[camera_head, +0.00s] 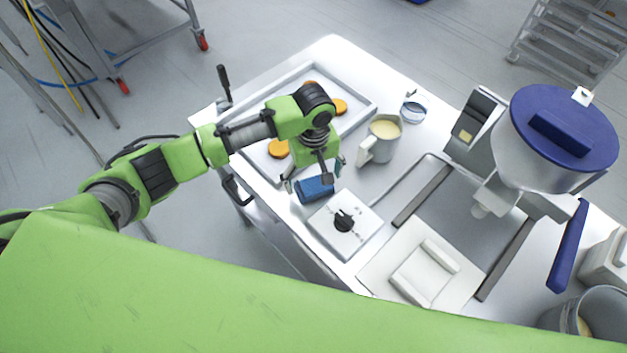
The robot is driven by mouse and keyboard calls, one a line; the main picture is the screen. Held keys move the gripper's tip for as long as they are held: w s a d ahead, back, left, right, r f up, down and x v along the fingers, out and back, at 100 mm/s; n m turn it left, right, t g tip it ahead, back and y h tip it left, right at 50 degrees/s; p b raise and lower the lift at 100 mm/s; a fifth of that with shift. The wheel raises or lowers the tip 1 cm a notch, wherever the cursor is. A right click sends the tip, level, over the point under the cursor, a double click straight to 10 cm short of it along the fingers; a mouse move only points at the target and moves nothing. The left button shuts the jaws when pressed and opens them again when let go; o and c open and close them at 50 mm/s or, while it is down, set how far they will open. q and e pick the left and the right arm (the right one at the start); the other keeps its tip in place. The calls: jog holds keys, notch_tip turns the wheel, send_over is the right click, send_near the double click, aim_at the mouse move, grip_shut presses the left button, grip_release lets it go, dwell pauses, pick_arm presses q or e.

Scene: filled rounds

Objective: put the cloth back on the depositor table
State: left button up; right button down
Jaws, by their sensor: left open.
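The blue cloth (315,189) looks like a small folded block. It is at the near-left edge of the steel depositor table (398,176), between the tray and a white box with a black knob. My left gripper (313,178) is right over the cloth, pointing down, with its fingers apart on either side of it. The gripper hides part of the cloth, and I cannot tell whether the fingers touch it or whether it rests fully on the table. My right gripper does not show.
A tray (368,103) with orange rounds lies behind the gripper. A jug (381,142) of pale filling and a small glass bowl (413,111) stand right of it. The white knob box (352,243) is close by. The depositor with its blue-lidded hopper (560,135) fills the right.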

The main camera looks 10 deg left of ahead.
aim_at(313, 183)
pick_arm(q)
notch_tip(313, 183, up, 10)
jog(key=shift+r+b, duration=0.25)
jog(key=shift+b, duration=0.15)
dwell(0.3)
